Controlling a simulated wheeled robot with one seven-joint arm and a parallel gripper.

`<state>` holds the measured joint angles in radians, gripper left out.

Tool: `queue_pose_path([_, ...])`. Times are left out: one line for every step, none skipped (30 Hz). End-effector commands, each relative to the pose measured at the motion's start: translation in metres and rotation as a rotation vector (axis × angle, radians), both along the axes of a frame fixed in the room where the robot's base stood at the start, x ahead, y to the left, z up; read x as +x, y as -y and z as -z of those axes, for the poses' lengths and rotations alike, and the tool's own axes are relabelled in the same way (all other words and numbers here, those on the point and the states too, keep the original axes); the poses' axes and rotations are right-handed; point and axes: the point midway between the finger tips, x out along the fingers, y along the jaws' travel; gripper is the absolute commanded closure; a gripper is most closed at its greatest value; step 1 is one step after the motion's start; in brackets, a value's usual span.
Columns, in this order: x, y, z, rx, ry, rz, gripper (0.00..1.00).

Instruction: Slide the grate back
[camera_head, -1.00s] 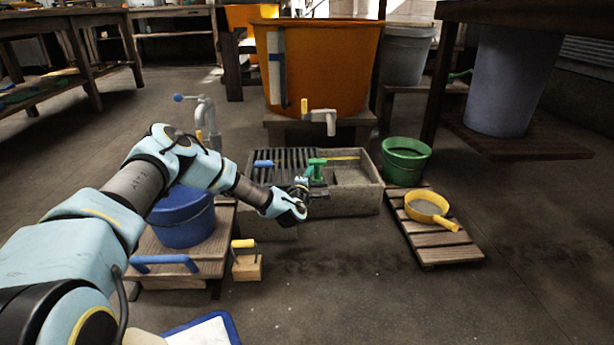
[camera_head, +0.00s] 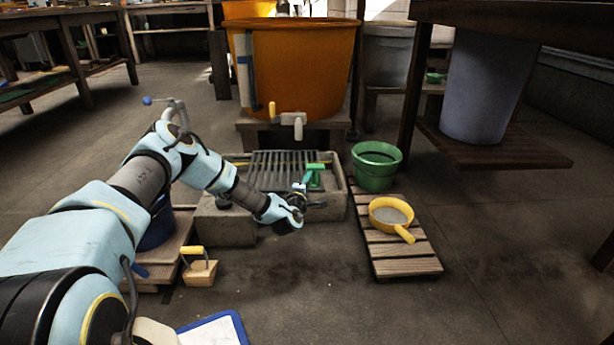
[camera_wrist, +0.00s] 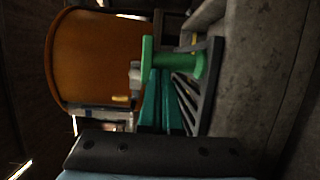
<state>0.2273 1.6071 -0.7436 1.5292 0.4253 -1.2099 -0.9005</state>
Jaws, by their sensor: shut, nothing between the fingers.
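The dark slatted grate (camera_head: 283,168) lies across the middle and right of the stone trough (camera_head: 240,230) in the head view. A green handle (camera_head: 316,168) stands at its right side. In the wrist view the green handle (camera_wrist: 185,66) and dark grate bars (camera_wrist: 209,85) are close in front of the fingers. My gripper (camera_head: 307,178) is shut and empty, its teal fingertips at the left side of the green handle. It also shows in the wrist view (camera_wrist: 163,80). I cannot tell whether the fingertips touch the handle.
A large orange tub (camera_head: 298,75) with a tap stands behind the trough. A green bucket (camera_head: 376,168) and a yellow sieve (camera_head: 391,211) are on the right, the sieve on a wooden slatted stand (camera_head: 400,262). A wooden block with a yellow handle (camera_head: 199,268) is at front left.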

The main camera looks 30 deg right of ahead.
Motion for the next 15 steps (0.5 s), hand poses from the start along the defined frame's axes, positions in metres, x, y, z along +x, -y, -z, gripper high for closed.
queue_pose_path([-0.005,0.010,0.000,-0.002,0.001,0.004,1.00])
queue_pose_path([-0.007,0.015,0.000,-0.002,0.001,0.003,1.00])
queue_pose_path([-0.011,0.022,0.000,-0.002,0.001,0.003,1.00])
queue_pose_path([-0.013,0.028,0.000,-0.001,0.001,0.004,1.00])
queue_pose_path([-0.016,0.033,0.000,-0.001,0.001,0.003,1.00])
queue_pose_path([-0.018,0.039,0.000,-0.001,0.001,0.002,1.00])
queue_pose_path([-0.020,0.043,0.000,-0.001,0.001,0.003,1.00])
queue_pose_path([-0.022,0.047,0.000,-0.001,0.001,0.003,1.00])
queue_pose_path([-0.024,0.052,0.000,-0.001,0.000,0.002,1.00])
queue_pose_path([-0.025,0.055,0.000,-0.001,0.000,0.001,1.00])
queue_pose_path([-0.027,0.057,0.000,-0.001,0.000,0.001,1.00])
queue_pose_path([-0.028,0.060,0.000,-0.001,0.000,0.002,1.00])
queue_pose_path([-0.029,0.062,0.000,-0.001,0.000,0.001,1.00])
queue_pose_path([-0.029,0.063,0.000,-0.001,0.000,0.001,1.00])
queue_pose_path([-0.030,0.064,0.000,-0.001,0.000,0.001,1.00])
